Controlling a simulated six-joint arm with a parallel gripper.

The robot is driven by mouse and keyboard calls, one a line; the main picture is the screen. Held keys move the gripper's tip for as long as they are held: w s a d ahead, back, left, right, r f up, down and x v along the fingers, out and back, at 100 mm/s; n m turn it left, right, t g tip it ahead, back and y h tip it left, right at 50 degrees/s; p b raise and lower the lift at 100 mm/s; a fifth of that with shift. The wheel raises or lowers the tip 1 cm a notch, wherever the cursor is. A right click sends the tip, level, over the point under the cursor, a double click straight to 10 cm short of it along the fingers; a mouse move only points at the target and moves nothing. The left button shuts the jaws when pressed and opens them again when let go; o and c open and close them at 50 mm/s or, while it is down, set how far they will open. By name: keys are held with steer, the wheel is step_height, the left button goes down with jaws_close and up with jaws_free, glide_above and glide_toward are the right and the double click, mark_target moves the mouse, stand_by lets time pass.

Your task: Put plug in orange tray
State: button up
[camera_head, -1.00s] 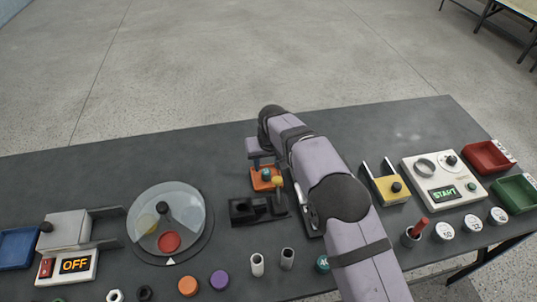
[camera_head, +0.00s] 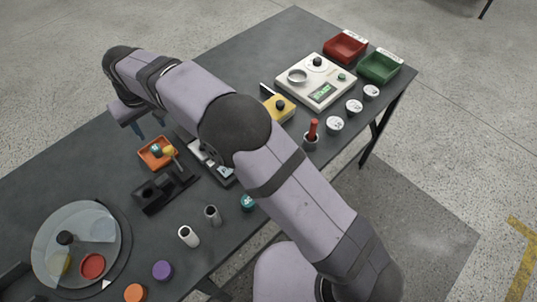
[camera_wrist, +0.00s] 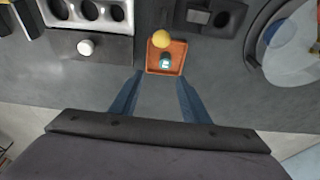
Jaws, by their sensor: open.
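The orange tray (camera_head: 144,160) stands near the middle of the table; it also shows in the wrist view (camera_wrist: 152,66). A small teal piece (camera_head: 156,148) with a pale patch lies inside it and shows in the wrist view (camera_wrist: 165,61). It appears to be the plug, but its shape is too small to be sure. My gripper (camera_head: 139,131) is above the table on the tray's far side. In the wrist view its blue fingers (camera_wrist: 160,80) are apart with nothing between them, pointing toward the tray.
A yellow knob (camera_head: 169,151) stands close by the tray and overlaps its edge in the wrist view. A black socket block (camera_head: 155,195) is beside it. A silver block with holes (camera_wrist: 92,34) is on the other side. A glass-topped dial (camera_head: 70,225) stands farther left.

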steer(key=w+d+m+h, duration=0.15)
steer(key=d+m, duration=0.25)
steer(key=d, duration=2.3)
steer(key=s+d+f+m+g, duration=0.1)
steer(key=s+d+f+m, duration=0.1)
steer(key=s+d, duration=0.7)
steer(key=s+d+f+m+g, duration=0.1)
steer(key=s+d+m, duration=0.1)
steer(key=s+d, duration=0.8)
steer(key=shift+d+f+m, duration=0.35)
steer(key=shift+d+m, duration=0.05)
steer(key=shift+d, duration=0.15)
steer(key=shift+w+h, duration=0.15)
steer(key=shift+h, duration=0.1)
